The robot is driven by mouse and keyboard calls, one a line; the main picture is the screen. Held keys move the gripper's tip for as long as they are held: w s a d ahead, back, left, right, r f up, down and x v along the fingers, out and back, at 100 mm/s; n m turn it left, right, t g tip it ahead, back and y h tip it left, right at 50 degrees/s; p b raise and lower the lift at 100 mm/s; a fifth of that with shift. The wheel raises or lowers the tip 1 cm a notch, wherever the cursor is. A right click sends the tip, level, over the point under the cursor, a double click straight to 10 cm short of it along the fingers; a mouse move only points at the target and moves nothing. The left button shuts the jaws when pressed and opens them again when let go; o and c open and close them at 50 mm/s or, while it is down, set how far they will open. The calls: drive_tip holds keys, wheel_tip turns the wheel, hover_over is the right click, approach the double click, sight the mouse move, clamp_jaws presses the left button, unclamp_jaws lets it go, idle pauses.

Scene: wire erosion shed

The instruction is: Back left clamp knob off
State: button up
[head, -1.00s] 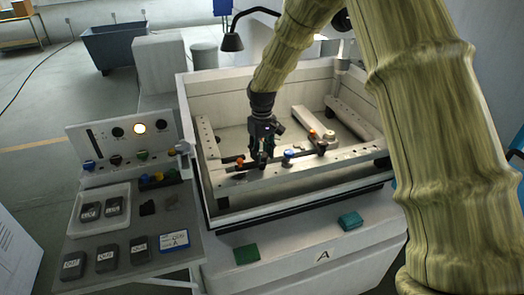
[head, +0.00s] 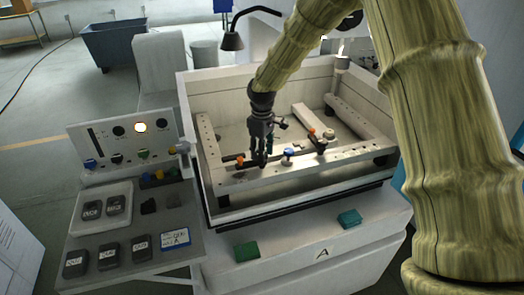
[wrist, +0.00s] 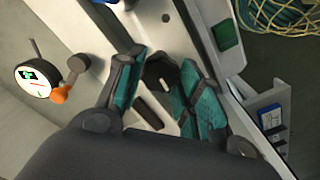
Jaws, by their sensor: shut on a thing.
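An orange knob (head: 240,160) is just left of my gripper. A blue-topped knob (head: 288,153) is on the rail to the right. Another orange knob (head: 311,132) and a black knob (head: 321,146) are farther right.
The tank walls (head: 193,130) surround the work area. A white-faced dial (wrist: 33,79) is near the fingers in the wrist view. A side shelf holds a white tray (head: 128,228) and dark boxes.

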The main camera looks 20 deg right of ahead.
drive_tip(key=o, duration=1)
drive_tip(key=shift+o, duration=0.2)
wheel_tip(320, 180, up, 12)
